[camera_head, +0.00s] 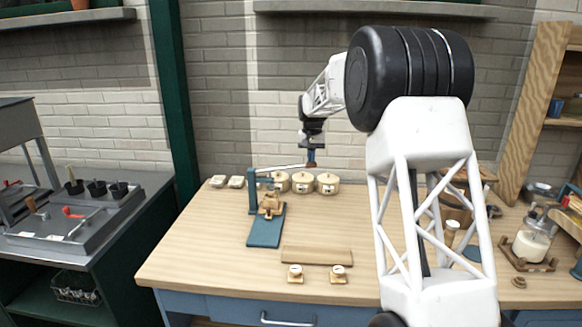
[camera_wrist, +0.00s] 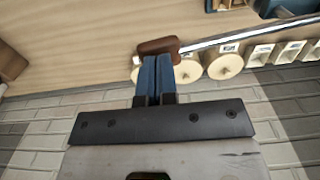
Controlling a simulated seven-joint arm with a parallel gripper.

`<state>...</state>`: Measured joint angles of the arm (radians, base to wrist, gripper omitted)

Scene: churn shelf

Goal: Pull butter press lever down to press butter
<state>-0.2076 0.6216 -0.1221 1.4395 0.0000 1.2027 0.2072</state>
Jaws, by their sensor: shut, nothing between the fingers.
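The butter press has a teal base (camera_head: 265,228) and an upright teal post on the wooden worktop, with a small wooden mould (camera_head: 270,203) below the lever. Its metal lever (camera_head: 283,167) runs right from the post, nearly level, rising slightly to its brown handle. In the wrist view the lever bar (camera_wrist: 240,34) ends at the brown handle (camera_wrist: 158,46). My gripper (camera_head: 311,158) is above the handle end. Its blue fingers (camera_wrist: 155,60) are together and empty, with their tips right at the handle; I cannot tell whether they touch it.
Several round wooden pots (camera_head: 302,183) stand behind the lever near the wall. A wooden board (camera_head: 317,256) and two small blocks (camera_head: 295,273) lie near the front edge. A glass jar (camera_head: 531,243) stands at the right.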

